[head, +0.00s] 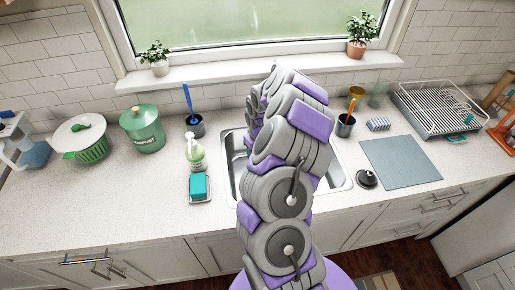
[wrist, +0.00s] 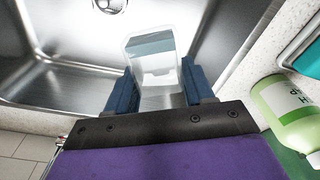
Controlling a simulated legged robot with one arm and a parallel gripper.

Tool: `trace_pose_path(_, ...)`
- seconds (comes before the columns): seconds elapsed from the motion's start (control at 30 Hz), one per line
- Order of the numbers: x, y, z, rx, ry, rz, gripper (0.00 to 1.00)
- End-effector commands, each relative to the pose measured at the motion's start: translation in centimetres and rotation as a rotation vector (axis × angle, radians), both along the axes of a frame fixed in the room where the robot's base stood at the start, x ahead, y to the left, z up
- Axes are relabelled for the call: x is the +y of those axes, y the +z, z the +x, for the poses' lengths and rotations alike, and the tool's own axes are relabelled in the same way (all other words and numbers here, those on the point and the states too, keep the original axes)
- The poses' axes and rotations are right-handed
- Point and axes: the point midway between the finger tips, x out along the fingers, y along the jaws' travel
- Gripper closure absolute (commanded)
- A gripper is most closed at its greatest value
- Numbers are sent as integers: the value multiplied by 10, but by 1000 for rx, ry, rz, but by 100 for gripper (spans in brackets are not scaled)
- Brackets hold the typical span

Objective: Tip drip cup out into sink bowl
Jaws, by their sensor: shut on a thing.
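The drip cup (wrist: 152,52) is a small, pale, see-through box-like cup with a grey-blue band, in the middle of the wrist view. My gripper (wrist: 154,88) is shut on it, with one dark blue finger on each side. The cup is over the steel sink bowl (wrist: 58,45), near its edge; I cannot tell how far it is tilted or whether it holds liquid. The drain (wrist: 108,4) shows at the top of the wrist view. In the head view my arm covers the middle of the sink bowl (head: 234,158) and hides the gripper and cup.
A green soap bottle (head: 194,153) and a teal sponge (head: 199,186) on a dish stand left of the sink. A cup with a blue brush (head: 194,125) is behind them. A dark cup (head: 345,126), black stopper (head: 366,179) and grey mat (head: 400,163) lie right.

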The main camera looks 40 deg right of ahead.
Motion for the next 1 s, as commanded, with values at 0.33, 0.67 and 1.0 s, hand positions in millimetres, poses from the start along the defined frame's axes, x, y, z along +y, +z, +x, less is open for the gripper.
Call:
trace_pose_path(0.33, -2, 5, 4, 192, 1, 19, 76)
trace_pose_path(0.67, -3, 9, 7, 326, -1, 36, 76)
trace_pose_path(1.0, -1, 11, 7, 355, 1, 44, 76)
